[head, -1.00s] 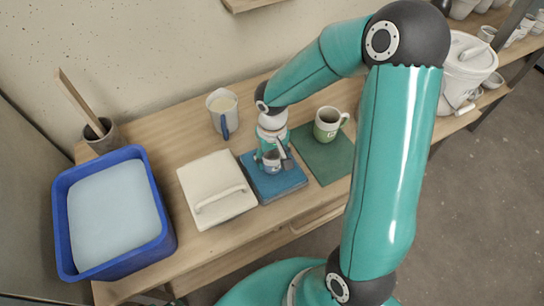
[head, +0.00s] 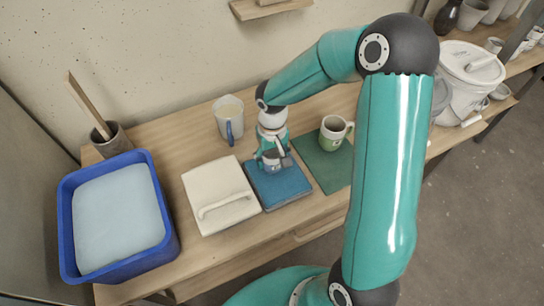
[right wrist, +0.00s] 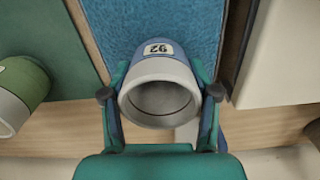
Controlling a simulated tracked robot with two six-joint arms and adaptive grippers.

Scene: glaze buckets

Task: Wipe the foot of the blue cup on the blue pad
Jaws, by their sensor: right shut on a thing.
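The blue cup (right wrist: 160,68), blue-grey with a pale rim and a "92" label, is held between the two fingers of my right gripper (right wrist: 160,94). In the head view the cup (head: 271,166) is partly hidden by my right gripper (head: 272,154). The gripper is shut on it over the back part of the blue pad (head: 287,187). The pad also shows behind the cup in the right wrist view (right wrist: 150,25). I cannot tell whether the cup's foot touches the pad. My left gripper is not in view.
A green-and-white mug (head: 331,135) stands on a green mat (head: 328,172) just right of the pad. A white slab with a handle (head: 212,180) lies to the left. A jug (head: 230,117) stands behind. A blue basin (head: 171,235) is at far left.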

